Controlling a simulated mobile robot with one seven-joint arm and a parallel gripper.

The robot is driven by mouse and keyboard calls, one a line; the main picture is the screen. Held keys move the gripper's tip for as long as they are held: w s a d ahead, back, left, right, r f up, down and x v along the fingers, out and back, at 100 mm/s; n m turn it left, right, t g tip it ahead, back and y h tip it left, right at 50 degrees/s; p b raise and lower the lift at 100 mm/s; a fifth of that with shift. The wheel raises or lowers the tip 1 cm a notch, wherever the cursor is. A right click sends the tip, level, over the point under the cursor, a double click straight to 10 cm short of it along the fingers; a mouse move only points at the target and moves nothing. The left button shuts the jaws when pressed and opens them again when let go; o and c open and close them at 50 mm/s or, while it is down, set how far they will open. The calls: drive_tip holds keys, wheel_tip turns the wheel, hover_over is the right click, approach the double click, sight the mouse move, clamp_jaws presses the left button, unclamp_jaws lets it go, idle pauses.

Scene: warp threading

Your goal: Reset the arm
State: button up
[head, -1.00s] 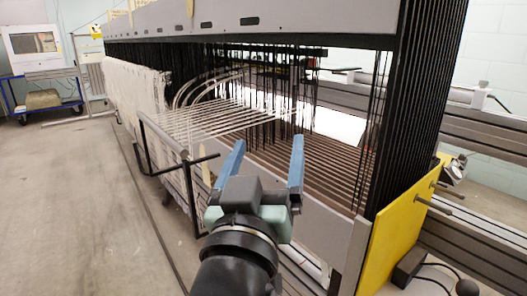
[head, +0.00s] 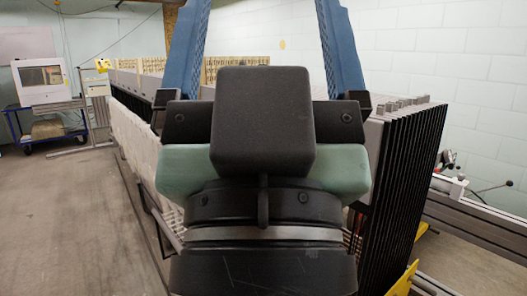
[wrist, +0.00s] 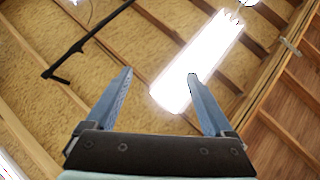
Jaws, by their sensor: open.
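My gripper (head: 263,20) is raised upright and very close in the head view. Its two blue fingers stand wide apart with nothing between them, and their tips run past the top edge. In the wrist view my gripper (wrist: 159,73) points up at the ceiling, open and empty. The loom (head: 412,180), with its black frames, stands behind it in the head view. My gripper hides most of the loom, including the area of the threads.
A white monitor (head: 41,80) on a blue cart (head: 47,124) stands at the far left. Grey floor (head: 60,220) lies clear at the left. The wrist view shows wooden ceiling beams, a bright lamp (wrist: 198,62) and a dark rod (wrist: 85,43).

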wheel_tip(320, 180, up, 16)
drive_tip(key=p, duration=1.4)
drive_tip(key=shift+r, duration=0.15)
